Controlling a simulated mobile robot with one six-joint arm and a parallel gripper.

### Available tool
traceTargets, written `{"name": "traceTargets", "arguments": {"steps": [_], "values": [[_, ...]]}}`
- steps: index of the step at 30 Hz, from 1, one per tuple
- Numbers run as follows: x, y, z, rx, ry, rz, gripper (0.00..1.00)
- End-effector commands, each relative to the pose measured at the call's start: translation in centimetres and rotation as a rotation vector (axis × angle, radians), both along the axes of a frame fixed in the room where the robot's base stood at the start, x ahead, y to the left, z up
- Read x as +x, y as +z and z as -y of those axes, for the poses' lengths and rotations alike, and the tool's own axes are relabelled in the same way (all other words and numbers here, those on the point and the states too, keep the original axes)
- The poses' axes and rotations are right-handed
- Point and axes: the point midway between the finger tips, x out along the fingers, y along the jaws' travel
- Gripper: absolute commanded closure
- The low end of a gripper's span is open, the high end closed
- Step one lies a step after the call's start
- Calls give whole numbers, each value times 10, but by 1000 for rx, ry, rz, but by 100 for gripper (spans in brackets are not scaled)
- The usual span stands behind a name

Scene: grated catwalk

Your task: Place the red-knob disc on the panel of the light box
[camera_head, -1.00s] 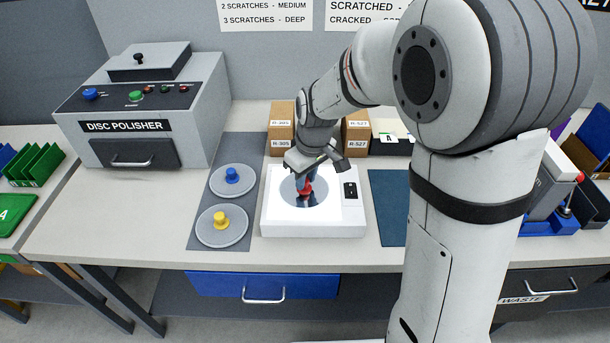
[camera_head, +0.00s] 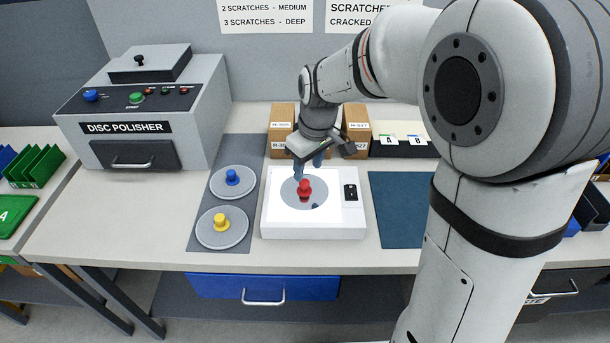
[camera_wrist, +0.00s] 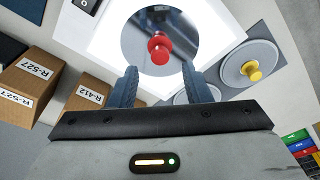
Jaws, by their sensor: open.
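The red-knob disc (camera_head: 304,188) lies flat on the lit white panel of the light box (camera_head: 315,231), knob up. Its grey plate and red knob also show in the wrist view (camera_wrist: 159,48), with the bright panel (camera_wrist: 106,36) around it. My gripper (camera_head: 308,166) is open and empty, just behind and above the knob. In the wrist view its two blue fingers (camera_wrist: 162,88) are spread apart with clear space between them and the knob. Nothing touches the knob.
A blue-knob disc (camera_head: 233,179) and a yellow-knob disc (camera_head: 222,227) lie on a grey mat left of the box. Cardboard boxes (camera_head: 356,128) stand close behind my gripper. The disc polisher (camera_head: 150,110) is at the left. A dark blue mat (camera_head: 398,210) lies bare at the right.

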Motion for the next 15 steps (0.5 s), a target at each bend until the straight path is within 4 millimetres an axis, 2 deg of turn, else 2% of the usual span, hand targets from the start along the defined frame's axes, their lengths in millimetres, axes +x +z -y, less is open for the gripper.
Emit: {"name": "traceTargets", "arguments": {"steps": [1,6,10,15], "values": [[-1,12,1,1,0,4,56],[-5,45,5,1,-2,3,56],[-6,62,7,1,-2,2,56],[-8,70,8,0,-3,0,56]]}}
